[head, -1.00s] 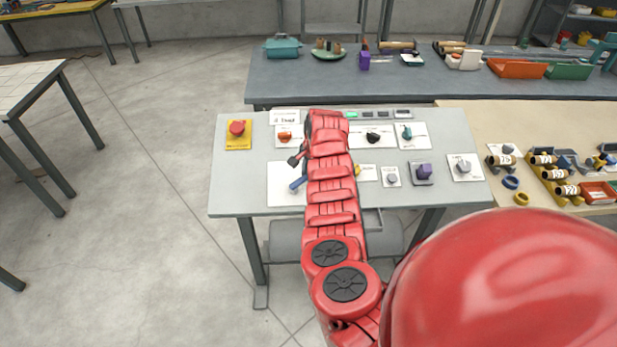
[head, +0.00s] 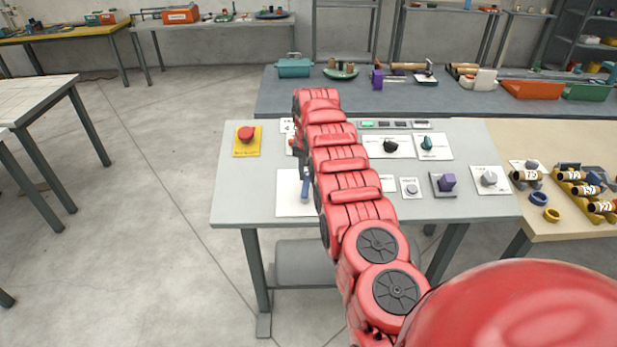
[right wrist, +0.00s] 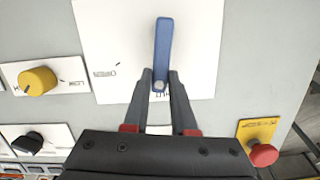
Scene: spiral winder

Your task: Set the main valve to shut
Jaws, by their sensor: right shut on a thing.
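The main valve is a blue lever (right wrist: 163,48) on a white plate (right wrist: 195,60). In the right wrist view it stands nearly upright in the picture, with its lower end at a partly covered label reading "HUT". An "OPEN" label shows to its left. My right gripper (right wrist: 160,82) is shut on this lower end, one dark finger on each side. In the head view the blue lever (head: 304,187) shows just left of my red right arm, which hides much of the plate and gripper. My left gripper is not in view.
A red stop button (head: 246,134) on a yellow plate is at the panel table's left. A yellow knob (right wrist: 38,81) and a black knob (right wrist: 28,143) are near the valve. A purple knob (head: 446,182) and grey knob (head: 488,178) are at the right.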

